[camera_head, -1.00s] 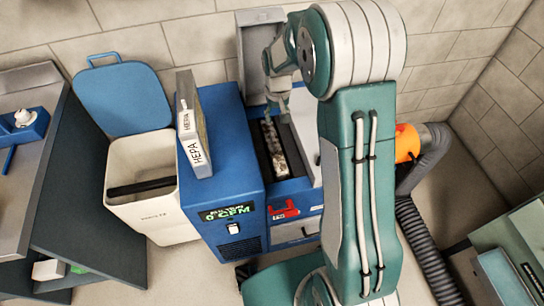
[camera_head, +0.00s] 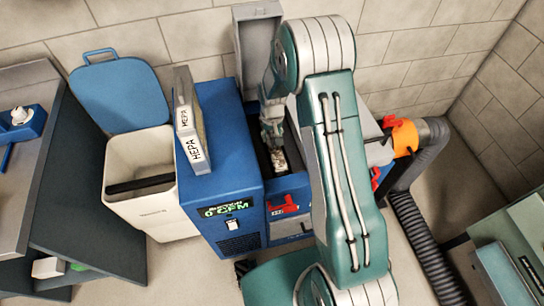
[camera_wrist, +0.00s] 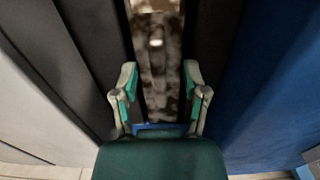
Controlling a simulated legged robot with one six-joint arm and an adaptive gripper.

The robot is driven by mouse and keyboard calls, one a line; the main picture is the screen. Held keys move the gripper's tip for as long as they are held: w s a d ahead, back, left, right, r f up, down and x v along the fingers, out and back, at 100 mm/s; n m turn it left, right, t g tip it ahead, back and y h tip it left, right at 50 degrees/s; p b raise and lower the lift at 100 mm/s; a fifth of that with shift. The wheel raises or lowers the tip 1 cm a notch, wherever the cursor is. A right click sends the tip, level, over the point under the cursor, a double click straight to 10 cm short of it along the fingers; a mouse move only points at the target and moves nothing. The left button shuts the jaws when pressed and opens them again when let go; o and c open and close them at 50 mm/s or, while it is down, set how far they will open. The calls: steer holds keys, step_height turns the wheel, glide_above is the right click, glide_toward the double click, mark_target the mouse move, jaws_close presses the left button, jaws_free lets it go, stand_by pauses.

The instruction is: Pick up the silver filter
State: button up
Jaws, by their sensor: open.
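The silver filter (camera_head: 279,160) sits in the narrow open slot of the blue machine (camera_head: 230,160), its surface blotched with dark dirt. In the head view my gripper (camera_head: 272,138) is over the slot and covers part of the filter. In the wrist view the filter (camera_wrist: 162,75) runs between dark slot walls. My gripper (camera_wrist: 160,85) is open there, with one finger on each side of the filter. I cannot tell whether the fingers touch it.
A box marked HEPA (camera_head: 190,120) stands upright on the blue machine. The machine's grey lid (camera_head: 257,45) is raised behind the slot. An open white bin (camera_head: 145,215) stands at left. A black hose (camera_head: 425,240) with an orange fitting (camera_head: 404,138) is at right.

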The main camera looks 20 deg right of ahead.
steer(key=shift+f, duration=0.2)
jaws_close()
steer(key=shift+r, duration=0.15)
step_height(320, 180, up, 50)
stand_by(2.1)
steer(key=shift+s, duration=0.1)
